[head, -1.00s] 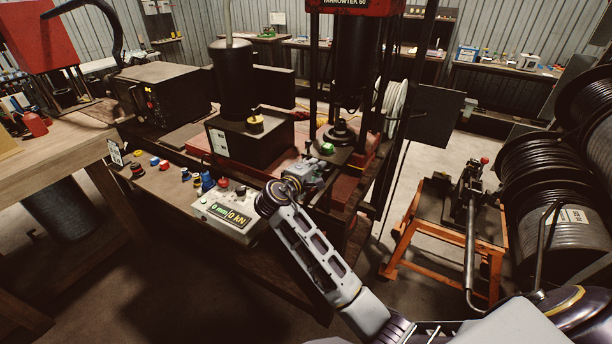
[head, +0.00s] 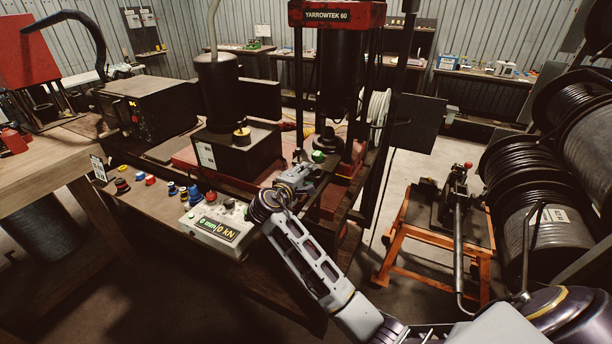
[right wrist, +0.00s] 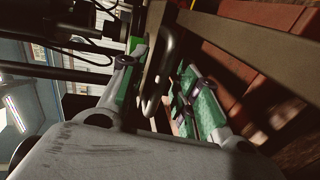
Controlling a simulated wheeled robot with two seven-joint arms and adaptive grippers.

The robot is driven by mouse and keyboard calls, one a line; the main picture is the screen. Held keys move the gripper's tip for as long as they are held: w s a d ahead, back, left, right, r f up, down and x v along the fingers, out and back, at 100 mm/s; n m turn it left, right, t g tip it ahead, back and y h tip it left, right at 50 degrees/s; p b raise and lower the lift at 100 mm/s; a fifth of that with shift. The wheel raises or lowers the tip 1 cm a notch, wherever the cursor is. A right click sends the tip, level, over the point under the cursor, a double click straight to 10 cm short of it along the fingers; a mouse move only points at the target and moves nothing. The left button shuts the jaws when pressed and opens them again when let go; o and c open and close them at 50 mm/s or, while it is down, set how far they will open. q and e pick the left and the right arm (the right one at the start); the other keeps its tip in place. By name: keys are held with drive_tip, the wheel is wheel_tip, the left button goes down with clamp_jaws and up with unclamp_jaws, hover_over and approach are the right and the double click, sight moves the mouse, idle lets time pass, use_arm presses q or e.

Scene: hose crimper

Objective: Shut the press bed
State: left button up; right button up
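The press (head: 338,14) is a red-topped frame marked YARROWTEK 60, with a dark vertical cylinder. My right gripper (head: 308,168) is at the front of the bed, beside the grey control box (head: 218,226). In the right wrist view my right gripper (right wrist: 165,65) has its green-padded fingers spread apart. A dark bent bar like a handle (right wrist: 155,85) shows between them; I cannot tell whether they touch it. My left gripper is out of view.
The control box reads 0 mm and 0 kN. Several coloured fittings (head: 172,188) lie on the bench to its left. An orange stand (head: 430,240) with a lever tool and hose reels (head: 540,225) are on the right. Floor is free between press and stand.

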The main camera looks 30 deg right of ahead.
drive_tip(key=shift+a, duration=0.1)
drive_tip(key=v, duration=1.2)
idle(0.4)
drive_tip(key=p+v, duration=0.3)
drive_tip(key=v, duration=0.1)
idle(0.3)
drive_tip(key=shift+w+d, duration=0.1)
drive_tip(key=shift+d, duration=0.15)
drive_tip(key=b+x, duration=0.5)
drive_tip(key=x, duration=0.8)
drive_tip(key=shift+w+d, duration=0.15)
